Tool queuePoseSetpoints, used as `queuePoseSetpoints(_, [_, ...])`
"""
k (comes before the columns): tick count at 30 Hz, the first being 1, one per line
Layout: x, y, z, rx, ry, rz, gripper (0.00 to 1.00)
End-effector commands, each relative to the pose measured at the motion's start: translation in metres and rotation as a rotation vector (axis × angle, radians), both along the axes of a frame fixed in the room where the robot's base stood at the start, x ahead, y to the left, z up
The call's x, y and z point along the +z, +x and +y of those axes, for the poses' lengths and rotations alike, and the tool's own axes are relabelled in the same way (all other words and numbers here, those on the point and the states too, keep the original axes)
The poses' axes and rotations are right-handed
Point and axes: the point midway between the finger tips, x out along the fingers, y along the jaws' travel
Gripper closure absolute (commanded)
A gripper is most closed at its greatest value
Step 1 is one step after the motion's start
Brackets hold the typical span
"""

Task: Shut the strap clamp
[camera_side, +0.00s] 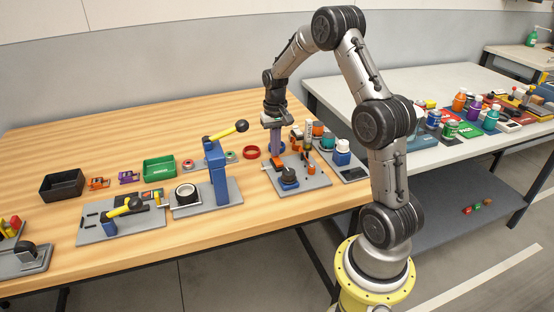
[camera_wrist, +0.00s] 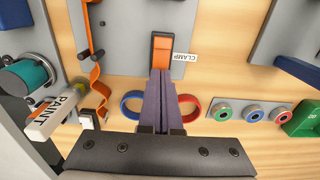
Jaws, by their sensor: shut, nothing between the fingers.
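The strap clamp is on a grey plate (camera_side: 316,180) at the right of the wooden bench. Its orange lever block (camera_wrist: 162,48) sits beside a "CLAMP" label (camera_wrist: 184,57) in the wrist view; orange also shows near my fingertips in the side view (camera_side: 278,161). An orange strap (camera_wrist: 97,80) runs loosely over the plate at the left of the wrist view. My gripper (camera_wrist: 161,75) is shut and empty, its fingertips at the near edge of the orange block. I cannot tell whether they touch it. In the side view my gripper (camera_side: 277,150) points down over the plate's back-left corner.
A black knob (camera_side: 289,174) stands on the same plate. A blue post with a yellow handle (camera_side: 216,170) stands to the left. Red (camera_wrist: 188,107) and blue (camera_wrist: 132,104) rings lie beside my fingers.

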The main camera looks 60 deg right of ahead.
Motion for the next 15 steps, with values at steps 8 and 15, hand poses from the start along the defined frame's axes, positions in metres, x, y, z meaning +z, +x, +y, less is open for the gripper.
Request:
queuePoseSetpoints(8, [-0.004,-0.001,0.0,0.0,0.002,0.002,1.0])
queuePoseSetpoints(15, [0.009,0.0,0.0,0.0,0.001,0.001,1.0])
